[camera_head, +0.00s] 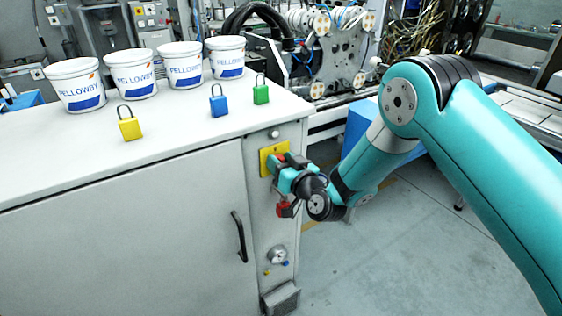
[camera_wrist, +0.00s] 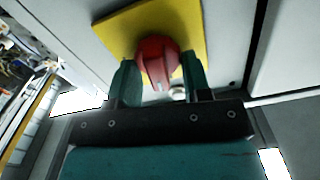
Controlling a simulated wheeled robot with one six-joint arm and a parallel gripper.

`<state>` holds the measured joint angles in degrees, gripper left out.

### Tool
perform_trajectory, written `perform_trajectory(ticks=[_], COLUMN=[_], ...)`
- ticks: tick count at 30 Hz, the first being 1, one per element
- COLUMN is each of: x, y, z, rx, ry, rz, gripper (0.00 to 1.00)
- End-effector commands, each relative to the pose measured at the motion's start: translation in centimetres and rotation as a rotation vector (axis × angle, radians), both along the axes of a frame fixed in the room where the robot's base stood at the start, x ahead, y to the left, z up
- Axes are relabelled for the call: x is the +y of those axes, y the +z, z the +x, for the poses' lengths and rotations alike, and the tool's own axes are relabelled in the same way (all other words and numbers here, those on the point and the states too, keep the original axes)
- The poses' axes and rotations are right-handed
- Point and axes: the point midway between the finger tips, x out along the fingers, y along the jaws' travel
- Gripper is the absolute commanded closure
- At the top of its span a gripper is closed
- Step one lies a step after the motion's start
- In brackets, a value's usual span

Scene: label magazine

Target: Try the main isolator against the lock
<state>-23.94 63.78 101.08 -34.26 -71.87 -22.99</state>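The main isolator's red handle (camera_wrist: 157,60) sits on a yellow plate (camera_wrist: 186,20) in the wrist view. In the head view the yellow plate (camera_head: 266,160) is on the cabinet's narrow front panel, mostly behind my gripper (camera_head: 282,168). A red piece (camera_head: 285,210) shows just below my gripper in the head view. It may be the lock, but I cannot tell how it hangs. No shackle shows clearly.
Yellow (camera_head: 130,128), blue (camera_head: 218,104) and green (camera_head: 261,93) padlocks stand on the cabinet top (camera_head: 180,125), before several white tubs (camera_head: 131,74). A black door handle (camera_head: 239,236) and a gauge (camera_head: 277,255) are below. Floor to the right is open.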

Motion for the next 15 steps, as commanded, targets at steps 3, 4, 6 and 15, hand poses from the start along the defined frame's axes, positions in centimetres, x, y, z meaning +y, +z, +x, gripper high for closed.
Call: perform_trajectory(ticks=[3,4,6,15], x=[0.05,0.06,0.12,0.22], y=[-0.02,-0.11,-0.39,-0.19], z=[-0.03,-0.04,-0.08,-0.16], rx=[-0.001,-0.005,-0.021,-0.104], ry=[0.001,0.001,0.002,0.001], rz=[-0.002,-0.007,-0.030,-0.152], gripper=[0.79,0.79,0.79,0.79])
